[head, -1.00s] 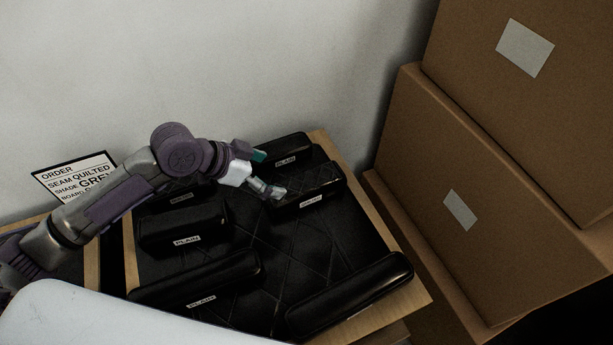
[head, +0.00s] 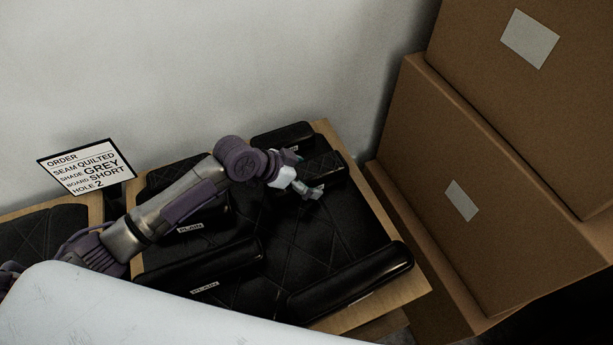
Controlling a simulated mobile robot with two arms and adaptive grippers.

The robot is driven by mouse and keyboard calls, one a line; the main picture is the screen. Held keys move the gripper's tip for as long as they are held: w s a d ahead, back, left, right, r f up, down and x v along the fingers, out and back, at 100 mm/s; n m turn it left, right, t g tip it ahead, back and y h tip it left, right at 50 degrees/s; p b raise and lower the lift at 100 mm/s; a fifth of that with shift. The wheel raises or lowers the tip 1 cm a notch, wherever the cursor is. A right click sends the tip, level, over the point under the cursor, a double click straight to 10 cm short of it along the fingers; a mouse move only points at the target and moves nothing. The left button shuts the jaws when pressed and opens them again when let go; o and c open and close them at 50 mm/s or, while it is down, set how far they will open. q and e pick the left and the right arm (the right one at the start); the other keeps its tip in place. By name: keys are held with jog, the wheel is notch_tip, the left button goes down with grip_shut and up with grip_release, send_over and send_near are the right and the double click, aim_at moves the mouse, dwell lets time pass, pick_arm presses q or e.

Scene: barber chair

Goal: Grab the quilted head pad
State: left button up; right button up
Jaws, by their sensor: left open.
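Several black head pads lie on a dark quilted-patterned surface on a wooden board (head: 410,290). Two labels read PLAIN, on the middle-left pad (head: 208,213) and the front-left pad (head: 215,268). A back pad (head: 283,136), a right-hand pad (head: 328,168) and a front-right pad (head: 355,280) show no readable label, so I cannot tell which pad is quilted. My left gripper (head: 304,176) is open and empty at the near left end of the right-hand pad, partly covering it. I cannot tell whether it touches. My right gripper is not seen.
An order card (head: 85,167) at the left reads seam quilted, shade grey, board short, hole 2. Stacked cardboard boxes (head: 480,190) stand close on the right. A wall (head: 200,70) is behind. A pale smooth surface (head: 130,310) fills the lower left.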

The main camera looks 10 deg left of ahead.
pick_arm(q)
jog(key=c, duration=1.2)
jog(key=shift+r, duration=0.1)
jog(key=shift+c, duration=0.6)
jog(key=shift+r, duration=0.1)
